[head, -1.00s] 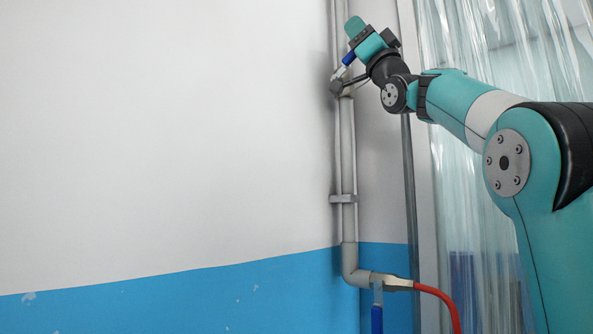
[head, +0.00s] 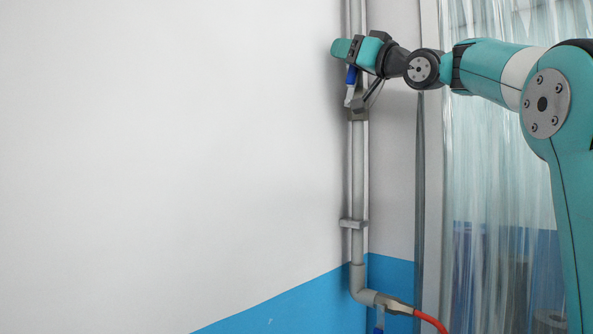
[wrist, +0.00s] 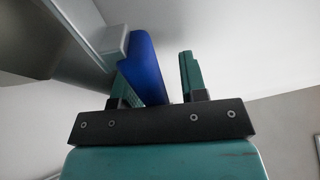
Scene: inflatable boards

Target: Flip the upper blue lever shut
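The upper blue lever (head: 351,76) stands nearly upright on a valve (head: 357,112) on the vertical grey pipe. Its pale metal shank shows below the blue grip. My gripper (head: 345,48) is at the top of the lever, pointing left across the pipe. In the wrist view the blue lever (wrist: 148,68) lies between the two fingers of my gripper (wrist: 158,72). It is close against the left finger, with a clear gap to the right finger, so the gripper is open. Whether the left finger touches it I cannot tell.
The grey pipe (head: 358,180) runs down the wall to an elbow with a red hose (head: 430,319). Clear strip curtains (head: 485,190) hang at right. The white wall at left is bare.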

